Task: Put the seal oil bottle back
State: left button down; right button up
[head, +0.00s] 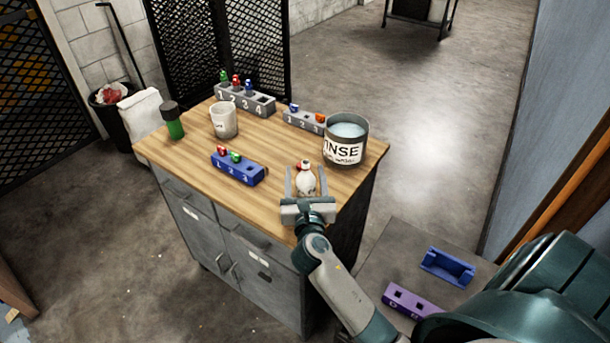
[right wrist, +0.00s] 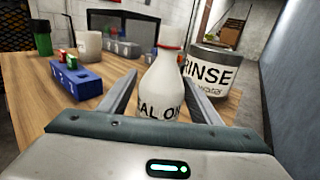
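The seal oil bottle (head: 306,184) is white with red at its neck and stands upright near the right front of the wooden worktop. Its partly visible label reads "AL O" in the right wrist view (right wrist: 162,88). My right gripper (head: 305,181) is open, with one finger on each side of the bottle and a visible gap in the head view. The bottle's base is hidden behind the gripper body. My left gripper is not in view.
A rinse tub (head: 345,142) stands just behind and right of the bottle. A blue numbered rack (head: 238,169), white cup (head: 223,121), green bottle (head: 173,122) and grey racks (head: 245,99) share the worktop. A side surface holds a blue holder (head: 447,268) and purple rack (head: 410,301).

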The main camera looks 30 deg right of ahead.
aim_at(306, 192)
jog(key=shift+r, duration=0.1)
jog(key=shift+s+a, duration=0.1)
jog(key=shift+s, duration=0.15)
jog(key=shift+s+a, duration=0.2)
jog(key=shift+s, duration=0.1)
jog(key=b+v, duration=0.2)
jog(key=v, duration=0.7)
jog(key=shift+s+a, duration=0.1)
jog(key=shift+s, duration=0.05)
jog(key=shift+s+a, duration=0.35)
jog(key=shift+s, duration=0.25)
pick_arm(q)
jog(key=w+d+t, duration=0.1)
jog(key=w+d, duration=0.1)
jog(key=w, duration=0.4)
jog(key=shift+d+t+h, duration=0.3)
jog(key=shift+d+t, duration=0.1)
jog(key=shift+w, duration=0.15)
